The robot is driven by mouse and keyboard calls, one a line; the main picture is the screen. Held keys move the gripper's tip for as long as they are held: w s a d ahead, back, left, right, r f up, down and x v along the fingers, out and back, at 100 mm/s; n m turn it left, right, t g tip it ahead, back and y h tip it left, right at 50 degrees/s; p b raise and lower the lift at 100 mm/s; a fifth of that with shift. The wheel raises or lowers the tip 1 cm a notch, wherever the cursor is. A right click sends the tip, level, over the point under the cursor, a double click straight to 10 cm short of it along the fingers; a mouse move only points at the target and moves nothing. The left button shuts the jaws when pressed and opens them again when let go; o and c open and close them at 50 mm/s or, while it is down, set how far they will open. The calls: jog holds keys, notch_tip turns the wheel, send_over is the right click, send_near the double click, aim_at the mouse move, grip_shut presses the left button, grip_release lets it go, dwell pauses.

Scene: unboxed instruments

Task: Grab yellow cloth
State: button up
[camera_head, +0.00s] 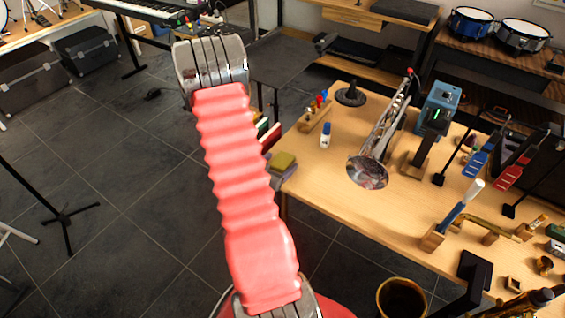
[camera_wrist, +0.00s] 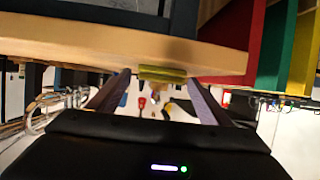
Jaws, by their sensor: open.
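The yellow cloth (camera_head: 284,161) is a small folded olive-yellow pad at the near left corner of the wooden table, on top of a greyish folded piece. In the wrist view the yellow cloth (camera_wrist: 163,74) shows as a short band at the table edge, between my two dark fingers. My gripper (camera_wrist: 156,78) is open, with its fingers spread either side of the cloth in the picture. I cannot tell the distance left between the fingers and the cloth. In the head view my red ribbed arm rises through the middle and my fingers cannot be made out.
Red and green upright panels (camera_wrist: 243,45) stand close by in the wrist view. The dark tiled floor left of the table is mostly open.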

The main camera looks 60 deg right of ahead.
jog(key=shift+d+f, duration=0.15)
jog(key=shift+d, duration=0.2)
jog(key=shift+c, duration=0.3)
jog(key=c, duration=1.1)
